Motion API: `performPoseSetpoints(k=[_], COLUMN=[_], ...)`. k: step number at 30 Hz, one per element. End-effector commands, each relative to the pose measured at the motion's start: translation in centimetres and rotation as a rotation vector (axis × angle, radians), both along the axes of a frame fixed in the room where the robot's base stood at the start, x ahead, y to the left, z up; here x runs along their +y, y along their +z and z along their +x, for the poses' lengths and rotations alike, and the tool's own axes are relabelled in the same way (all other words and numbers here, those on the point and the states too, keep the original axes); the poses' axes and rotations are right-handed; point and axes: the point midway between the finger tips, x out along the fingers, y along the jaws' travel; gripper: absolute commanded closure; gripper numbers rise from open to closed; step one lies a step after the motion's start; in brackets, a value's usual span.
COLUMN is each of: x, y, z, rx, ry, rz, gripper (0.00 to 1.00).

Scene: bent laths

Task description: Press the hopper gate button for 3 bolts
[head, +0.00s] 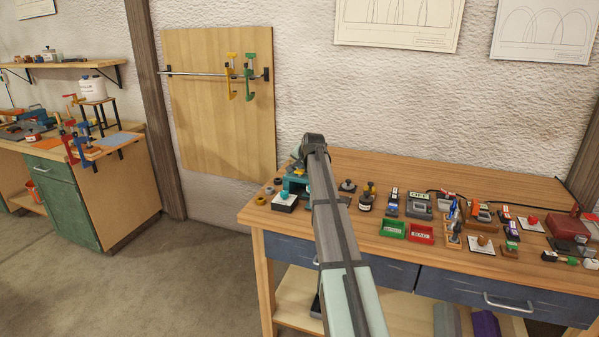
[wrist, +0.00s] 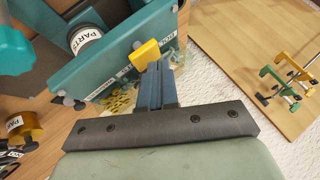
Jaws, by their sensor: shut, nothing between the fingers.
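A teal hopper machine (wrist: 110,60) with white labels fills the upper left of the wrist view; in the head view (head: 297,183) it stands at the bench's left end, partly behind my arm. A yellow block (wrist: 145,54), which looks like its button, shows at its front face. Brass-coloured bolts (wrist: 120,101) lie below it, partly hidden. My gripper (wrist: 154,72) is shut and empty, its fingertips right by the yellow block. I cannot tell whether they touch it. In the head view the fingers are hidden behind the arm's end.
Green (head: 393,229) and red (head: 421,233) trays and several small devices crowd the bench's right. A wooden wall panel (head: 215,110) holds yellow and green clamps. The bench's back strip (head: 400,170) is bare.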

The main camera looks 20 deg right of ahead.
Motion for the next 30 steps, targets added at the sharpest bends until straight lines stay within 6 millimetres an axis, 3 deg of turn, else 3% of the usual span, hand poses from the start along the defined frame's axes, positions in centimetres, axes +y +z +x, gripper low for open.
performPoseSetpoints(k=[30], x=[0.01], y=[-1.03], z=[-0.01], rx=[0.001], ry=[0.001], rz=[0.001], gripper=[1.0])
